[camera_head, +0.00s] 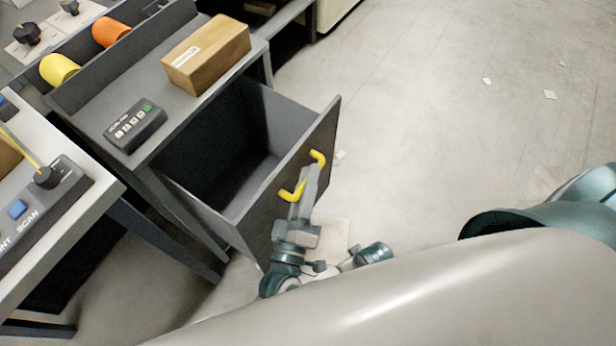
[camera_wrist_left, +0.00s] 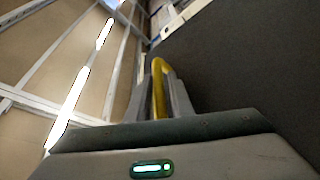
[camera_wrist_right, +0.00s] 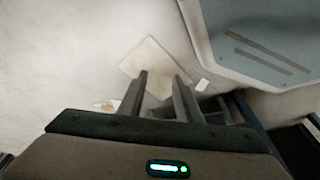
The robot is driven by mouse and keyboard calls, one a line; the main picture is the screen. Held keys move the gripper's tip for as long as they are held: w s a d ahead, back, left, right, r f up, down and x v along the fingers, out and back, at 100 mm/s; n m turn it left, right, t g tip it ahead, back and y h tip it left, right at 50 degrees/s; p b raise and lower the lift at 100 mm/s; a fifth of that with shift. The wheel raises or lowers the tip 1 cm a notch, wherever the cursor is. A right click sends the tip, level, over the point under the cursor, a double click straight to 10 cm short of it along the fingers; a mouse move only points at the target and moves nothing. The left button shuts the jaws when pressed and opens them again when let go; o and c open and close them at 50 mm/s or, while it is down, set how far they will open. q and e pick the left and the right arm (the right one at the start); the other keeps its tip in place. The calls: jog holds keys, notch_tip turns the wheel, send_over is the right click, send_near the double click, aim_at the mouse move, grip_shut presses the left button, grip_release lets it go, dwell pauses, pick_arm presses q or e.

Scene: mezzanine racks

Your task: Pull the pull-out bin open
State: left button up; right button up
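The pull-out bin (camera_head: 290,165) is a dark grey drawer under the grey bench top. It stands well out from the bench, and its inside looks empty. A yellow handle (camera_head: 318,157) is on its front panel. My left gripper (camera_head: 306,178) is at the middle of the handle and hides part of it. In the left wrist view the yellow handle (camera_wrist_left: 158,90) runs between the two fingers, which look closed around it. My right gripper (camera_wrist_right: 162,82) is seen in the right wrist view, with its fingers apart and nothing between them, above the pale floor.
A cardboard box (camera_head: 207,54) and a dark button pad (camera_head: 135,124) lie on the bench top. Orange (camera_head: 110,31) and yellow (camera_head: 59,69) rolls are behind them. Another table (camera_head: 95,205) stands at the left. The floor right of the bin is clear except for small scraps.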

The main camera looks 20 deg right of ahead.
pick_arm(q)
jog(key=shift+s+a, duration=0.1)
jog(key=shift+s, duration=0.05)
